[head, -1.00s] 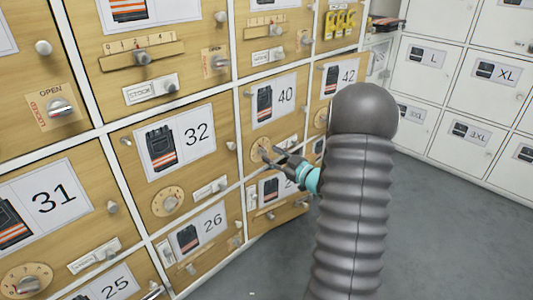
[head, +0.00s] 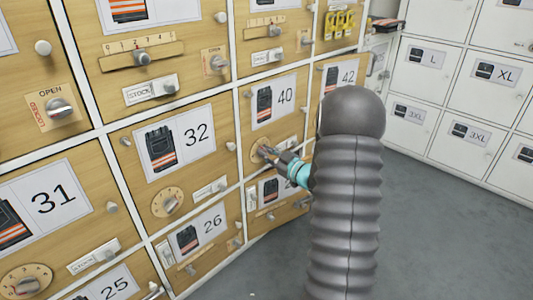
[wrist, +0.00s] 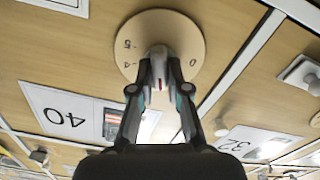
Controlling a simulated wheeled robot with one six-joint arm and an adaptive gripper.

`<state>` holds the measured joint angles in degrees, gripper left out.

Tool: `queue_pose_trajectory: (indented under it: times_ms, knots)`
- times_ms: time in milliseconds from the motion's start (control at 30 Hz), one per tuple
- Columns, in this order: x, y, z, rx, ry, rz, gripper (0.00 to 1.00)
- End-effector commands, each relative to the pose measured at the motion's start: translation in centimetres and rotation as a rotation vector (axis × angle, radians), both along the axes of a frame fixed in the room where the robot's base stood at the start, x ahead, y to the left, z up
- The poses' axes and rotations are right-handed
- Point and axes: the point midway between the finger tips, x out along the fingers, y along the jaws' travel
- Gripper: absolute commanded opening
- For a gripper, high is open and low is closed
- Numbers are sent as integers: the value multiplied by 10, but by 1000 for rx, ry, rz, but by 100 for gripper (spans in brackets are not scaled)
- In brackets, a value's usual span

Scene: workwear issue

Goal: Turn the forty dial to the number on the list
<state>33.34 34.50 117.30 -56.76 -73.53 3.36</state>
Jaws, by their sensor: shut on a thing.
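The forty dial is a round tan disc (wrist: 190,38) with a grey knob (wrist: 157,54) at its middle, below the label reading 40. In the head view the dial (head: 257,152) is partly covered by my gripper (head: 266,152). My gripper (wrist: 158,82) is shut on the knob, one finger on each side. No list is legible.
Neighbouring doors carry labels 32 (head: 197,138), 42 (head: 348,76) and 26 (head: 212,226), with small knobs and sliders. White lockers (head: 470,60) stand at the right. Grey floor (head: 440,230) is clear.

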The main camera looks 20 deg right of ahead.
Motion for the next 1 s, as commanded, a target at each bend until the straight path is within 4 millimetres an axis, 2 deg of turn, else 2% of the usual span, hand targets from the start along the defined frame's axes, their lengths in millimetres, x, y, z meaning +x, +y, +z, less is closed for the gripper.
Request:
queue_pose_trajectory:
  times_ms: [367,1000]
  knots:
    - [2,-1,5,96,30,-2,0]
    - [4,-5,6,535,187,-1,0]
